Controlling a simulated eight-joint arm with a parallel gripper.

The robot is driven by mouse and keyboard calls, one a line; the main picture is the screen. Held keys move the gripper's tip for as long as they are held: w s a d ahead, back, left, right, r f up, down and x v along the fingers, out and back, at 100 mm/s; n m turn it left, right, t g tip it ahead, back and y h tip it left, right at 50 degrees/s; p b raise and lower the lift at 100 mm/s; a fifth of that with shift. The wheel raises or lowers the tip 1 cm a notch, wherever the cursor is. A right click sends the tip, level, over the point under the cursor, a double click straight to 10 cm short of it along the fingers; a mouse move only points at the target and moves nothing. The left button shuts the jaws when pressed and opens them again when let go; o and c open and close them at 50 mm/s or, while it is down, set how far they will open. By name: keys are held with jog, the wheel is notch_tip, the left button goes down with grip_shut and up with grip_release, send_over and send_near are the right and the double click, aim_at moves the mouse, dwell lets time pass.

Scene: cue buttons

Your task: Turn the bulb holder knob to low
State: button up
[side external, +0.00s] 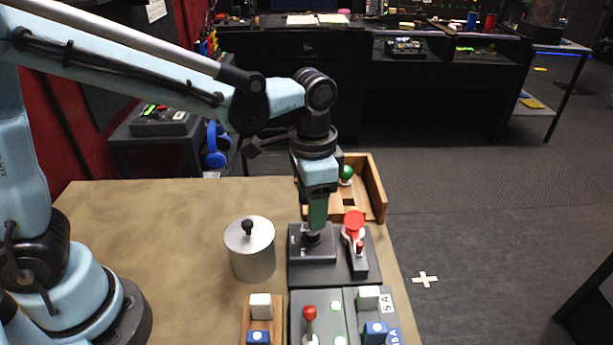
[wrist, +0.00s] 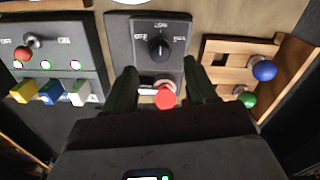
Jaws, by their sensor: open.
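The bulb holder is a dark box with a round black knob (wrist: 158,46) on its face. Its labels look like OFF at left, LOW at the top and HIGH at right in the wrist view; I cannot tell surely which way the knob points. A red bulb (side external: 354,224) stands in the holder beside the knob; it also shows in the wrist view (wrist: 165,97). My gripper (side external: 313,232) points down over the knob's box (side external: 312,256) in the side view. In the wrist view its open fingers (wrist: 160,70) stand apart, either side of the knob's line, holding nothing.
A wooden rack (side external: 376,190) holds a green bulb (side external: 346,173) and a blue bulb (wrist: 264,70). A lidded metal pot (side external: 250,252) stands left of the holder. A switch panel (side external: 338,296) with a red-topped lever (side external: 309,314) and coloured buttons lies in front. The table's left is clear.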

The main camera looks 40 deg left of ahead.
notch_tip(320, 180, up, 7)
dwell(0.3)
jog(key=shift+f, duration=0.1)
jog(key=s+a+f+n+t, duration=0.1)
jog(key=s+a+n+t, duration=0.2)
jog(key=a, duration=0.3)
jog(key=s+a+f+n+t, duration=0.1)
jog(key=s+a+n+t, duration=0.2)
jog(key=a, duration=0.3)
jog(key=shift+s+a+f+t, duration=0.2)
jog(key=shift+a+f+t, duration=0.15)
jog(key=shift+t, duration=0.15)
dwell(0.5)
